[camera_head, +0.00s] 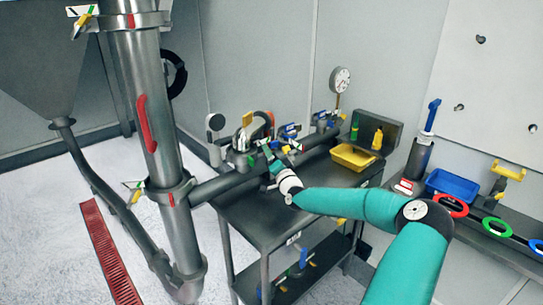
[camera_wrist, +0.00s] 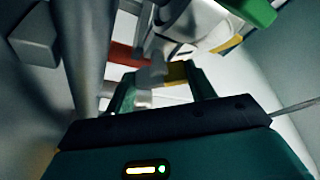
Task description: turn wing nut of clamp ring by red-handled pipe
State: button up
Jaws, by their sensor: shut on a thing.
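A thick steel pipe with a red handle (camera_head: 146,124) stands at the left in the head view. A clamp ring (camera_head: 168,192) with small coloured parts is on its lower part, and another clamp ring (camera_head: 130,22) is near the top. My gripper (camera_head: 267,153) is away from both, over the bench by the horizontal pipe. In the wrist view my gripper (camera_wrist: 163,80) has its green fingers around a small yellow and grey part, apparently a wing nut (camera_wrist: 177,72). White, red and green parts lie just beyond. In the head view the grip is too small to make out.
The dark bench (camera_head: 262,222) carries gauges, valves and a yellow tray (camera_head: 353,157) close to my arm. A blue bin (camera_head: 452,184) and coloured rings stand on the right bench. A red floor grate (camera_head: 108,258) lies at the left.

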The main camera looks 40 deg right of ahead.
jog(key=shift+n, duration=0.5)
jog(key=o, duration=1)
jog(key=v, duration=1.3)
jog(key=shift+s+f, duration=0.2)
jog(key=shift+s, duration=0.2)
